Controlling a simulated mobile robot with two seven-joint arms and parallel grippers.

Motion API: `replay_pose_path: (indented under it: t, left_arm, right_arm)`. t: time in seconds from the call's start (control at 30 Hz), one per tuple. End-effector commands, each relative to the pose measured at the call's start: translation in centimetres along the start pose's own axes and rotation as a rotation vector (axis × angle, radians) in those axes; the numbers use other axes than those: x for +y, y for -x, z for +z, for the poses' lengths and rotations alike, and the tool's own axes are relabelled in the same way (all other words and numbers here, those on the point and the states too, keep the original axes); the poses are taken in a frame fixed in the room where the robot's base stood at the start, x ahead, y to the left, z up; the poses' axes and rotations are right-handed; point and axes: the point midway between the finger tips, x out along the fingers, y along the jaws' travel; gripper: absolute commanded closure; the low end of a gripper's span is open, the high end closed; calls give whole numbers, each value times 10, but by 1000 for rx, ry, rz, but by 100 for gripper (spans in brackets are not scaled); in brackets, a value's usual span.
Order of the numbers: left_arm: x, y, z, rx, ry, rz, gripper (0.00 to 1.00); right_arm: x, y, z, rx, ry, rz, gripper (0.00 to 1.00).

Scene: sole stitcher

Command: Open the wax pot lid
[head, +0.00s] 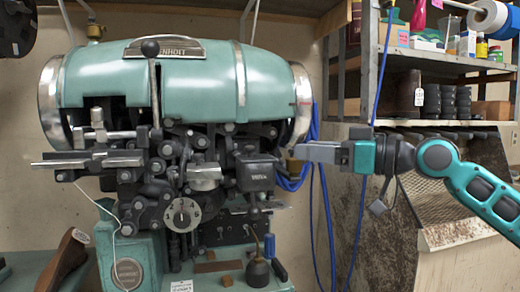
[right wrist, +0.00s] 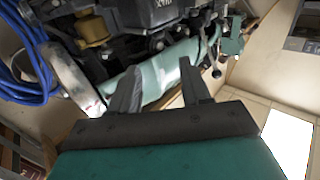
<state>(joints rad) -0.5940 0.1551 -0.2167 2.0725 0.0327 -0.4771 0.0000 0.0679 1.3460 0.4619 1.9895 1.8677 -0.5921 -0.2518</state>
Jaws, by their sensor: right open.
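The wax pot is a dark box (head: 255,178) with pale lettering on its front, on the right side of the green stitching machine. Its flat dark top, seemingly the lid (head: 258,158), looks closed. In the right wrist view the lettered dark box (right wrist: 160,12) shows at the top edge, partly cut off. My right gripper (head: 297,153) is to the right of the pot at about the height of its top, with a gap between them. Its two fingers (right wrist: 158,78) are apart with nothing between them. My left gripper is not in view.
The stitching machine (head: 170,75) fills the left and middle, with many levers and a dial (head: 182,214). Blue cables (head: 312,130) hang behind my right gripper. A shelf rack (head: 440,60) with bottles and rolls stands at the right. A shoe (head: 68,258) is at the lower left.

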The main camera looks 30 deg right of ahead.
Motion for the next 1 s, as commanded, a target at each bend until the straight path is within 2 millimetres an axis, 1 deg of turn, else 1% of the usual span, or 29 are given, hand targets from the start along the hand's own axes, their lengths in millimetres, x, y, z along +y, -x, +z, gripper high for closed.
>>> replay_pose_path:
  t: [0.1, 0.2, 0.47, 0.67, 0.87, 1.0]
  left_arm:
    - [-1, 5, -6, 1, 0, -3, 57]
    - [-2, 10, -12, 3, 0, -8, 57]
    - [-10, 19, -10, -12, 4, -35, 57]
    - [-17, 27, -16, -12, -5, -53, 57]
    - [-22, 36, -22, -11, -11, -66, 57]
    - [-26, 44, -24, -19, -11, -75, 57]
  right_arm:
    - [1, -13, -2, -6, 2, 4, 53]
    - [2, -20, -4, 0, -3, 7, 53]
    - [3, -34, -4, 1, -3, 7, 53]
    - [4, -47, -5, 5, -5, 9, 53]
    - [2, -65, -5, 4, -4, 5, 53]
    - [3, -83, -4, 5, -5, 6, 53]
